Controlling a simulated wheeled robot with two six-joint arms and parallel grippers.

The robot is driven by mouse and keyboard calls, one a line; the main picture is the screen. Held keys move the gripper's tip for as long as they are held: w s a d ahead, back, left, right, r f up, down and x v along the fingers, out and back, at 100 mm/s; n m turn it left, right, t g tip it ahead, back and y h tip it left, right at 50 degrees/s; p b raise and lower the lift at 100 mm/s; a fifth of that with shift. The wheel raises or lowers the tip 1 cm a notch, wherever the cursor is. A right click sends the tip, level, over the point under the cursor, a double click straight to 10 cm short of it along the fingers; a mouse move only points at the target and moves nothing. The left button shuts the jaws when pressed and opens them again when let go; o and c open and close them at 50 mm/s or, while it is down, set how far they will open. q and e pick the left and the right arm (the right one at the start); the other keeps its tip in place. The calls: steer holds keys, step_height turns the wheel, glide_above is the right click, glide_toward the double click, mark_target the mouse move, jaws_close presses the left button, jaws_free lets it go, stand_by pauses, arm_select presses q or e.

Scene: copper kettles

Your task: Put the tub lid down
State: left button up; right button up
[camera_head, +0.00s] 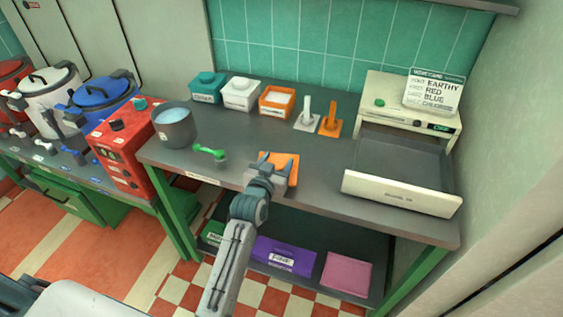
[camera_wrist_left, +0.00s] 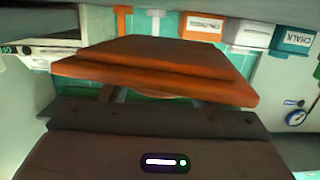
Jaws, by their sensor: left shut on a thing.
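My left gripper (camera_head: 268,172) is shut on the orange tub lid (camera_head: 286,160), near the front edge of the grey table. In the left wrist view the lid (camera_wrist_left: 155,68) sticks out flat beyond the jaws. I cannot tell whether the lid touches the table or is just above it. The orange tub (camera_head: 276,101) stands open at the back of the table, with white contents showing. My right gripper is not in view.
A grey pot (camera_head: 174,126), a green spoon (camera_head: 210,152) and a cream machine (camera_head: 402,195) flank the clear middle.

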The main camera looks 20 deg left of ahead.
mark_target(281, 166)
arm_select(q)
steer(key=shift+w+d, duration=0.25)
steer(key=shift+w, duration=0.9)
steer(key=shift+w+f, duration=0.1)
steer(key=shift+f, duration=0.2)
steer(key=shift+f+p, duration=0.8)
steer(key=shift+f, duration=0.75)
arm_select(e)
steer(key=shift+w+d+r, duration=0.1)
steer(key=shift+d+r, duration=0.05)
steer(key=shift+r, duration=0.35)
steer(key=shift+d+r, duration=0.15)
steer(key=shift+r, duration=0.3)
arm_select(q)
steer(key=shift+f, duration=0.1)
steer(key=o, duration=1)
steer(key=shift+f, duration=0.1)
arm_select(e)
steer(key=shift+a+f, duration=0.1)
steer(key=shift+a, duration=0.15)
